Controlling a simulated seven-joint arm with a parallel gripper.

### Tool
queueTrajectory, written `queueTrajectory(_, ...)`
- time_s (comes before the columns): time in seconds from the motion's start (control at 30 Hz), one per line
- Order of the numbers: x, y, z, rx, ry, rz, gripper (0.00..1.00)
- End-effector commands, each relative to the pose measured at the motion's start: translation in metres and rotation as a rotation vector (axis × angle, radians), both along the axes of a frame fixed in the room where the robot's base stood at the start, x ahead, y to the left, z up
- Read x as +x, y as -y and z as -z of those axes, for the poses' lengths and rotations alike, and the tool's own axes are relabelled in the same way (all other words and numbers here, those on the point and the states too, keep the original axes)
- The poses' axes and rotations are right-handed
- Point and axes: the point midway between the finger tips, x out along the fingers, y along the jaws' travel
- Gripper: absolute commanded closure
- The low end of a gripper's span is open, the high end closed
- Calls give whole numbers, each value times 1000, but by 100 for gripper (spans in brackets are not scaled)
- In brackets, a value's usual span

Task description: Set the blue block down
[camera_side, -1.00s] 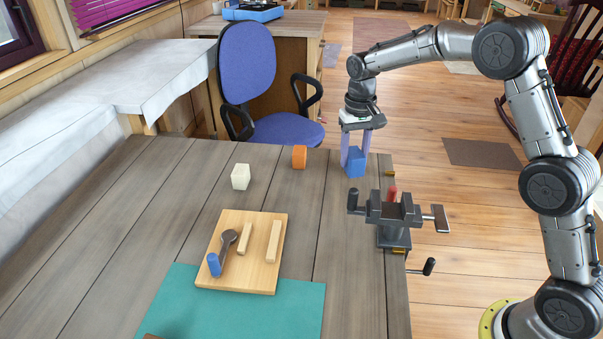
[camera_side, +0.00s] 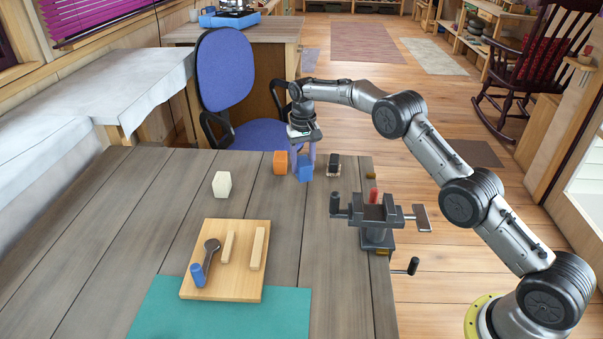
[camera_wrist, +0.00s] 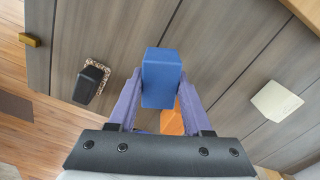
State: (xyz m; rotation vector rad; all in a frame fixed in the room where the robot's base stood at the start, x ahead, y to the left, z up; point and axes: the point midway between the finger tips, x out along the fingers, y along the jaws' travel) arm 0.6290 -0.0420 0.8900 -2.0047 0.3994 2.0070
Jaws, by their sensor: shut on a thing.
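The blue block (camera_side: 305,168) is between the two purple fingers of my gripper (camera_side: 304,160), near the far edge of the table. In the wrist view, the fingers (camera_wrist: 152,105) press on both sides of the blue block (camera_wrist: 161,78). I cannot tell whether its underside touches the tabletop. An orange block (camera_side: 281,162) stands just left of it in the side view. In the wrist view, the orange block (camera_wrist: 172,120) is partly hidden behind the blue block and a finger.
A black-topped brush-like object (camera_side: 333,164) lies close to the right of the blue block. A white block (camera_side: 222,184) stands to the left. A vise (camera_side: 376,216) sits at the right edge. A wooden board (camera_side: 222,285) with several items lies nearer; tabletop between is clear.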

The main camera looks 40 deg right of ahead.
Motion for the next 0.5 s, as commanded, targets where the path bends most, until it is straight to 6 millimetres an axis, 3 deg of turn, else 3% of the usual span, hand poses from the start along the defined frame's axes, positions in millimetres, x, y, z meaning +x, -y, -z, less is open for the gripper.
queueTrajectory(0.27,8,1,10,0,2,0,100)
queueTrajectory(0.5,7,0,39,0,1,0,100)
